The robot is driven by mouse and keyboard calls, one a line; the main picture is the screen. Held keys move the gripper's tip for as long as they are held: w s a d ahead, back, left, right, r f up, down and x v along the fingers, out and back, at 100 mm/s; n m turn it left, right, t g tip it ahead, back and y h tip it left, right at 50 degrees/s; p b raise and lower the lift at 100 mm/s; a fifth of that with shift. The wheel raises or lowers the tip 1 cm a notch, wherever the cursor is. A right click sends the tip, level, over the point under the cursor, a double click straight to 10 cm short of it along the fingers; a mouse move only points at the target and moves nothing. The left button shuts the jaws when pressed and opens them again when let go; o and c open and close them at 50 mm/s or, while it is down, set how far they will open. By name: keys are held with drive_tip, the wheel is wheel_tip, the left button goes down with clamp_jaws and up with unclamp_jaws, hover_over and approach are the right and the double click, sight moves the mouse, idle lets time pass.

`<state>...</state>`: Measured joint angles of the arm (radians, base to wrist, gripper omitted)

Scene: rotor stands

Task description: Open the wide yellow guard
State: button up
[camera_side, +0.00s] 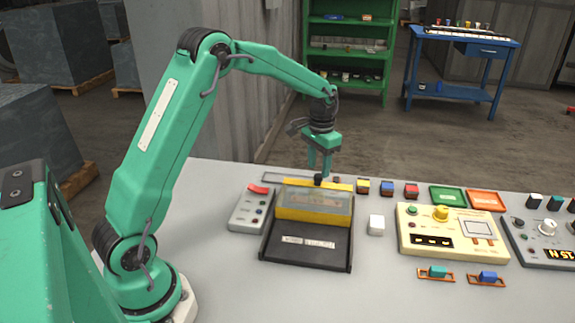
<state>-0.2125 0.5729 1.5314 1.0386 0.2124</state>
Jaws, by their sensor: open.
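The wide yellow guard (312,216) is a yellow-framed clear panel on a black base (308,257) in the middle of the table. It stands tilted up at the back of the base, its front part uncovered and showing a white label strip. A small dark knob (318,180) sits at the guard's top edge. My gripper (319,173) points down with its green fingers just above and around the knob. The fingers are apart; whether they touch the knob cannot be told.
A grey switch box (250,209) stands just left of the base. A white block (376,225) and a cream control panel (450,231) are to the right. Small coloured blocks and green (447,196) and orange (485,200) trays line the back.

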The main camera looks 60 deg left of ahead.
drive_tip(key=shift+f, duration=1.3)
clamp_jaws()
